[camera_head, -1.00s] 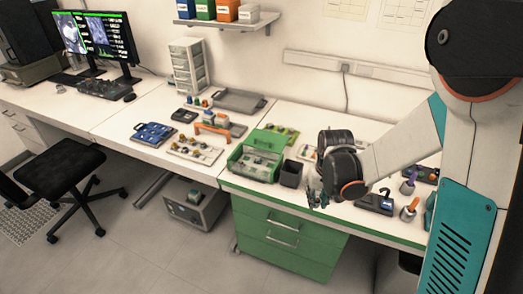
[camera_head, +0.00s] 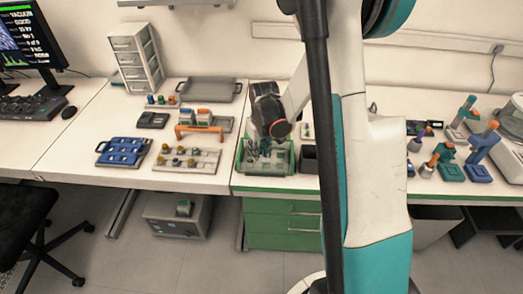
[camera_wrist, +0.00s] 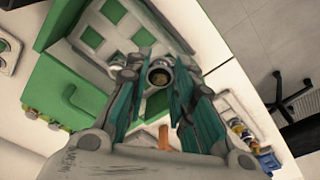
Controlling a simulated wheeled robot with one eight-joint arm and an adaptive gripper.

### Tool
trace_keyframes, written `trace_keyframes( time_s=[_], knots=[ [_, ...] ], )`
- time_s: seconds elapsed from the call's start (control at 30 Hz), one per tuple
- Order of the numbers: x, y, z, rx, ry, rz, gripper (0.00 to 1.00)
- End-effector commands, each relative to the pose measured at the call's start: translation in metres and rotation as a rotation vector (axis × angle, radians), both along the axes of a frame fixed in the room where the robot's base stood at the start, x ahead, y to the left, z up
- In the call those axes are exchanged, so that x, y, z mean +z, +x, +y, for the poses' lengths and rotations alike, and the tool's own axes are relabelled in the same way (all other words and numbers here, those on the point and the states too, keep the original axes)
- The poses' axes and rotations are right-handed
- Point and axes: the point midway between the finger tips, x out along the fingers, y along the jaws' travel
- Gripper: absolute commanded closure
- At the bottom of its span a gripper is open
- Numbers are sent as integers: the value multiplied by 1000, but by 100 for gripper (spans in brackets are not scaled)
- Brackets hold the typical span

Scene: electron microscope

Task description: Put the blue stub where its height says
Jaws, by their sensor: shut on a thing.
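My gripper (camera_wrist: 158,88) is shut on a small round metal stub (camera_wrist: 160,74) with a dark, brownish top; no blue shows on it in the wrist view. In the head view my gripper (camera_head: 262,150) is over the green open box (camera_head: 243,163), and the stub is too small to make out there. In the wrist view the box's pale, green-squared inside lies beyond the fingertips. Whether the stub touches the box I cannot tell. The blue tray (camera_head: 124,151) with pale pieces is at the left.
A pale plate (camera_head: 203,161) with several small parts and an orange bridge-like stand (camera_head: 200,129) are left of the box. A dark bin (camera_head: 308,159) is right of it. My arm hides part of the bench.

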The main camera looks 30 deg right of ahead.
Motion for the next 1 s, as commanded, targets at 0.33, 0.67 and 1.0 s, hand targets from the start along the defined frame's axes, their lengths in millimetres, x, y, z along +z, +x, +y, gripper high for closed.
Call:
trace_keyframes(
  time_s=[0.33, 0.67, 1.0],
  knots=[
    [-14, 1, -30, 1, 0, -1, 95],
    [-42, 1, -29, 1, 0, 0, 95],
    [-61, 0, -29, 1, 1, 0, 95]
  ],
)
